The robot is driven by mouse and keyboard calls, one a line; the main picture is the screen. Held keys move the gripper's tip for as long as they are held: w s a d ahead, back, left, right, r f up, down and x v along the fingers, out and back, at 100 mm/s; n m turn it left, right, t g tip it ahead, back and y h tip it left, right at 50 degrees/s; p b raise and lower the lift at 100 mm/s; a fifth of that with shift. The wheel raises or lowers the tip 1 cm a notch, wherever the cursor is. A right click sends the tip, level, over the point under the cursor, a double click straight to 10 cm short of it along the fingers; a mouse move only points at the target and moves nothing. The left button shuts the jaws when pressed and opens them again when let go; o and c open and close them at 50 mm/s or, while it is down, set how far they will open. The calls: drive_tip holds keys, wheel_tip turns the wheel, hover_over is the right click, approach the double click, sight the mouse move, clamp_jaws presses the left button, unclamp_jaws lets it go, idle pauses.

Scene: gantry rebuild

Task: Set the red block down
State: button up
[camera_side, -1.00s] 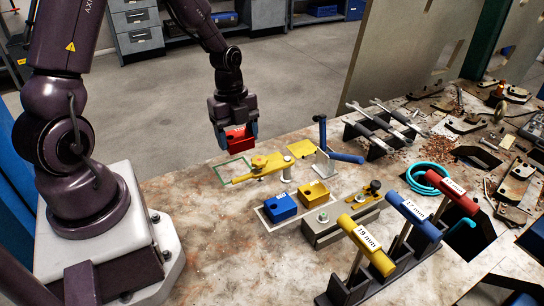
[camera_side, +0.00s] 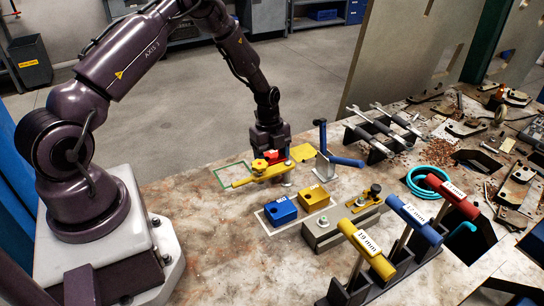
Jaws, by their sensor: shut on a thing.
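My gripper (camera_side: 270,147) is shut on the red block (camera_side: 274,156), just behind the yellow clamp arm (camera_side: 263,174). The clamp arm hides the block's lower part, so I cannot tell whether it touches the table. A green outlined square (camera_side: 219,171) on the table, left of my gripper, is empty. A blue block (camera_side: 280,211) and a yellow block (camera_side: 317,199) sit in a white outlined area (camera_side: 267,228) nearer the camera.
A clamp with a blue handle (camera_side: 345,161) stands close to the right of my gripper. A yellow patch (camera_side: 303,152) lies beside it. A rack with labelled yellow, blue and red handles (camera_side: 370,257) stands at the front right. The left tabletop (camera_side: 190,220) is clear.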

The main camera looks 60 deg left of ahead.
drive_tip(key=shift+f, duration=0.2)
drive_tip(key=o, duration=1)
drive_tip(key=shift+r, duration=0.1)
